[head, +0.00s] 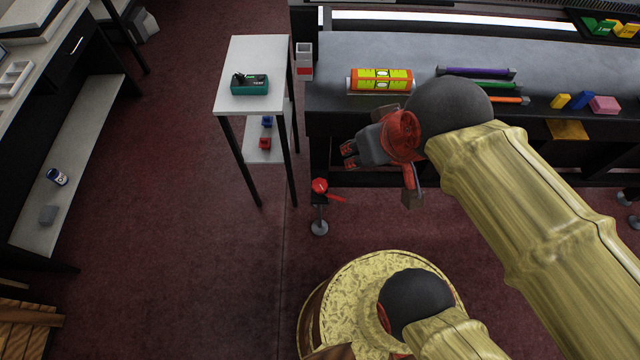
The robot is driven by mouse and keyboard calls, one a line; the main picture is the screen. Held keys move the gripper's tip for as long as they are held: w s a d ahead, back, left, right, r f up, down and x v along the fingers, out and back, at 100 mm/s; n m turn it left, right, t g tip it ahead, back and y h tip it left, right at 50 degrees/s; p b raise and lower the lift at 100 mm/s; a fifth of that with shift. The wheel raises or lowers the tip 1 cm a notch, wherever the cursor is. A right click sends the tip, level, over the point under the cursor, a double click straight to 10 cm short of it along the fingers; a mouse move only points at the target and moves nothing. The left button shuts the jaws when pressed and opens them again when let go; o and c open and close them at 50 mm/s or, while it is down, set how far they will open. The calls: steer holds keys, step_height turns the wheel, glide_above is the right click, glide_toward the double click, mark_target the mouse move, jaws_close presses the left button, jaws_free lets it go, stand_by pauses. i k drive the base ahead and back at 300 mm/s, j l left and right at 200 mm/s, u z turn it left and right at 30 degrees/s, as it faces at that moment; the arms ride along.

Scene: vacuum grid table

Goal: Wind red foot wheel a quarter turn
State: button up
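The red foot wheel (320,185) is a small red disc with a red handle sticking out to the lower right. It sits on the upright stem of a levelling foot at the left front corner of the dark table (400,125). The round grey foot pad (319,228) is on the floor below it. My gripper (381,178) is to the right of and slightly above the wheel in the picture, apart from it. Its red and grey finger parts are spread wide, with nothing seen between them. The fingertips are small and partly overlapped.
A small white side table (245,105) with a teal box (249,85) stands left of the wheel. A red and white holder (304,62) is on the dark table's left end. Carpet left of the wheel is clear.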

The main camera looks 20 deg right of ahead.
mark_target(319, 185)
steer(key=z, duration=0.95)
steer(key=k+j+z, duration=0.25)
steer(key=k+j, duration=0.95)
